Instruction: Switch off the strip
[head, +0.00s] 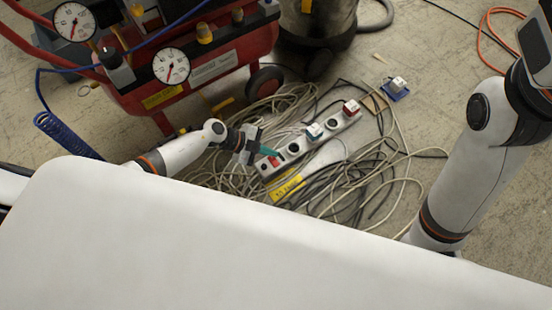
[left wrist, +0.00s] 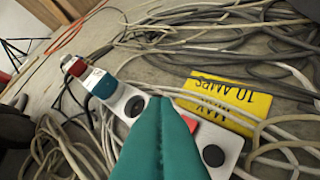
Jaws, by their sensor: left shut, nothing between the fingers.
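The pale power strip (head: 304,143) lies slantwise on the floor among cables; it also shows in the left wrist view (left wrist: 231,146). Its red switch (head: 275,161) is at the near left end; in the left wrist view the switch (left wrist: 191,122) is partly hidden by my fingers. A plug with a blue base (head: 314,131) and one with a red base (head: 351,108) sit in the strip. My left gripper (head: 268,152), with teal fingers, is shut and empty right by the switch. I cannot tell whether it touches.
Loose cables (head: 370,170) surround the strip. A yellow label (head: 287,187) lies beside it. A red machine with gauges (head: 190,70) stands behind left, a dark canister (head: 318,30) behind. Another blue-based plug (head: 396,87) lies on the floor. My white body hides the foreground.

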